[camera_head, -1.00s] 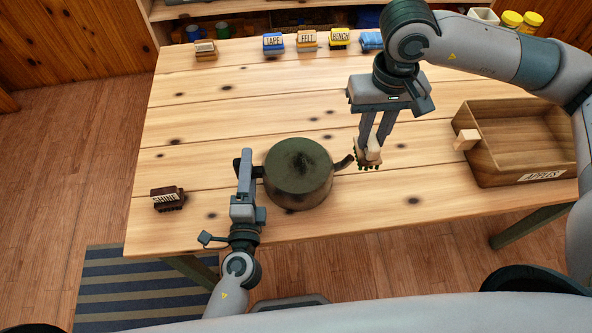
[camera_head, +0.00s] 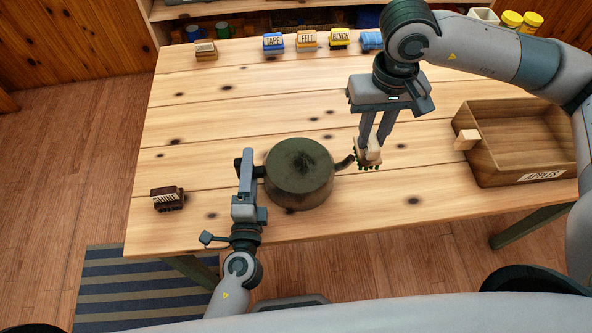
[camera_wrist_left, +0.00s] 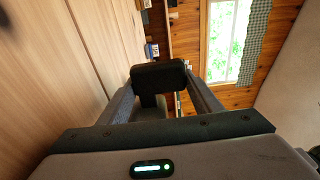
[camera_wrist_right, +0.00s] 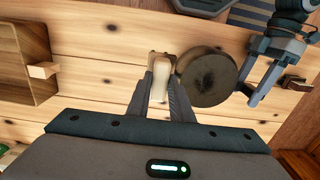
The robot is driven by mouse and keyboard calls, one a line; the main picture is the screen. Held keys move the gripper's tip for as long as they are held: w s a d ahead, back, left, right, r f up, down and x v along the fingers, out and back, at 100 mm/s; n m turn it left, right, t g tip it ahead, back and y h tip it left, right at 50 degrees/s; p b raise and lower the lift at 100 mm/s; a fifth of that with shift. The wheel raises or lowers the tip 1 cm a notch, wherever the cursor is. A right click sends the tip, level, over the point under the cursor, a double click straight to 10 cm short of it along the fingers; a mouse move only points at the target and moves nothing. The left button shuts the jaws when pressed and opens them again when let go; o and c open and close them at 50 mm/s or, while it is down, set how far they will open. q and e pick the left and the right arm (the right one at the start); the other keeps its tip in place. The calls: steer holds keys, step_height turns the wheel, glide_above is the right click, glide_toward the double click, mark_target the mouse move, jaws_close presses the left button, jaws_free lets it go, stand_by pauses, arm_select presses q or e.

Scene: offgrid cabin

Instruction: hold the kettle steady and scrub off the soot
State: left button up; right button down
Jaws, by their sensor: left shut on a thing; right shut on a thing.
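The dark, soot-coloured kettle (camera_head: 300,181) sits near the front middle of the table, its spout (camera_head: 344,163) pointing right. Its flat round face carries a darker patch, also visible in the right wrist view (camera_wrist_right: 207,80). My left gripper (camera_head: 244,172) is shut on the kettle's black handle (camera_wrist_left: 158,77) at the kettle's left side. My right gripper (camera_head: 371,138) is shut on a pale-handled brush (camera_head: 368,153) with dark green bristles facing down. The brush is just right of the spout tip; I cannot tell whether they touch.
A dark brown brush labelled SOOT or similar (camera_head: 167,199) lies at the left front. Several labelled brushes, including TAPE (camera_head: 273,43) and BENCH (camera_head: 340,38), line the back edge. A wooden crate (camera_head: 520,170) stands at the right, with a pale block on its left rim. Mid-table is clear.

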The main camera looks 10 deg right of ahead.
steer(key=shift+a, duration=0.1)
stand_by(0.4)
steer(key=a+r, duration=0.1)
steer(key=a, duration=1.2)
steer(key=shift+r, duration=0.15)
steer(key=shift+f, duration=0.2)
glide_toward(305, 172)
steer(key=shift+s+a, duration=0.1)
steer(key=shift+s, duration=0.7)
steer(key=shift+f, duration=1.1)
stand_by(0.4)
steer(key=shift+w, duration=0.65)
steer(key=shift+w, duration=0.15)
